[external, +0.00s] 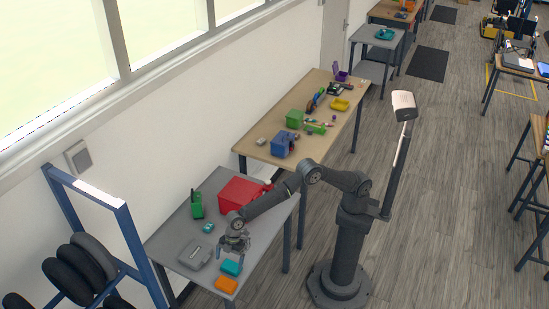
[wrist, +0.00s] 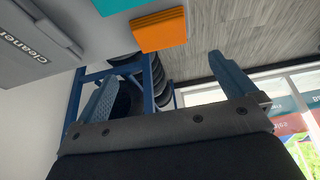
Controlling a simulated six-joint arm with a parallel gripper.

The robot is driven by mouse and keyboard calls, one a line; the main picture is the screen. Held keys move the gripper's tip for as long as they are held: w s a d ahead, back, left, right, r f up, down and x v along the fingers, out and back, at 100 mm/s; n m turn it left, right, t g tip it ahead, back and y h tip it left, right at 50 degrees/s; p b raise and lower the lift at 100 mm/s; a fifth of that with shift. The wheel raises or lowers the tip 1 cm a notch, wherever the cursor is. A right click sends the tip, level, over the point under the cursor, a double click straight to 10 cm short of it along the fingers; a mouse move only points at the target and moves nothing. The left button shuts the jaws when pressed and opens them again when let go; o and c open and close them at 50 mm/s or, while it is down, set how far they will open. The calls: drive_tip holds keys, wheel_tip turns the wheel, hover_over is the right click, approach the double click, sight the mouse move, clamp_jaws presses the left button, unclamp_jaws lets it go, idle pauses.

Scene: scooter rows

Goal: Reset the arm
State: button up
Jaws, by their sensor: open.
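My gripper (external: 234,245) is at the end of my dark arm, over the front part of the grey table (external: 168,243). Its two fingers are apart with nothing between them. In the wrist view my gripper (wrist: 165,90) shows both fingers spread. A teal block (external: 231,267) lies just below and beside the gripper in the external view. An orange block (external: 226,285) lies at the table's front corner; it also shows in the wrist view (wrist: 159,31).
A grey case (external: 195,257), a small teal item (external: 208,227), a green item (external: 197,204) and a red box (external: 240,192) are on the grey table. A blue rack (external: 127,235) with black tyres (external: 75,275) stands at left. A wooden table (external: 262,146) with several items stands behind.

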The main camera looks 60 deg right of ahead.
sight(227, 281)
drive_tip(key=x, duration=1.3)
drive_tip(key=shift+d+f, duration=0.15)
drive_tip(key=shift+d, duration=0.05)
wheel_tip(227, 281, up, 5)
drive_tip(key=shift+f, duration=0.2)
drive_tip(key=w+d+r, duration=0.6)
drive_tip(key=d+r, duration=0.2)
drive_tip(key=d, duration=0.2)
wheel_tip(227, 281, up, 8)
drive_tip(key=w+d+m+t, duration=0.1)
drive_tip(key=w+d+m, duration=0.2)
drive_tip(key=w+d, duration=0.4)
drive_tip(key=w+d+m+t+h, duration=0.1)
drive_tip(key=w+d+m, duration=0.3)
drive_tip(key=d, duration=0.9)
drive_tip(key=w, duration=0.3)
drive_tip(key=shift+w+t, duration=0.25)
drive_tip(key=shift+t, duration=0.05)
